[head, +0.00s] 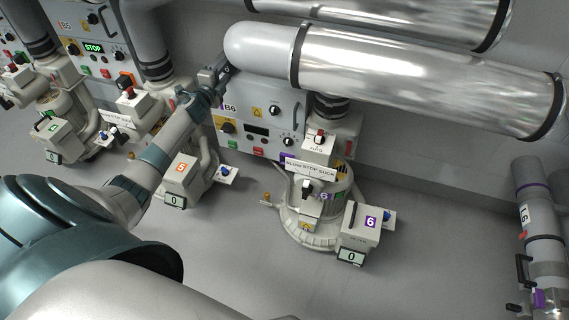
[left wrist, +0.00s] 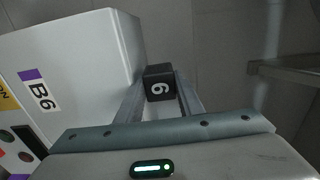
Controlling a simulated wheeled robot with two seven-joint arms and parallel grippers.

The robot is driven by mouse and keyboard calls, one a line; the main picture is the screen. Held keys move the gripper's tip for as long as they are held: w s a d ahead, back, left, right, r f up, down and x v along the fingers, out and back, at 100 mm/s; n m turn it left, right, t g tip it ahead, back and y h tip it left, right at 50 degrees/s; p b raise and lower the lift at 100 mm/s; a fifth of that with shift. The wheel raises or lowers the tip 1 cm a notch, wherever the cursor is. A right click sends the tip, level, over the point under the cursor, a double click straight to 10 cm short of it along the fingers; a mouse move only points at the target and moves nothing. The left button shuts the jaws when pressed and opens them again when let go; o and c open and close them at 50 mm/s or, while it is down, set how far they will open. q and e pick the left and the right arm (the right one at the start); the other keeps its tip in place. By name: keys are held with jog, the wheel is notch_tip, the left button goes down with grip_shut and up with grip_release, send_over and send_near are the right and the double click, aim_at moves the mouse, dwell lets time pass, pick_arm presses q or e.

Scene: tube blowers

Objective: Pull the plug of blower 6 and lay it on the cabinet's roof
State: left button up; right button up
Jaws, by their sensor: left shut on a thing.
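The black plug marked 6 (left wrist: 159,84) sits between the two fingers of my left gripper in the left wrist view. My left gripper (head: 221,72) is shut on it at the upper left corner of cabinet B6 (head: 278,102). In the left wrist view the white cabinet B6 (left wrist: 85,55) fills the left side, with the plug close to its edge. I cannot tell whether the plug touches the cabinet. Blower 6 (head: 315,228) stands on the floor in front of the cabinet. My right gripper is in neither view.
A large silver pipe (head: 420,75) runs just above the cabinet and close to my left gripper. Cabinet B5 (head: 90,45) and blower 5's box (head: 183,174) stand to the left. A vertical pipe marked L6 (head: 541,225) is at the right. The floor between is clear.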

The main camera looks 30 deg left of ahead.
pick_arm(q)
jog(key=shift+r+p, duration=1.85)
jog(key=shift+r, duration=0.35)
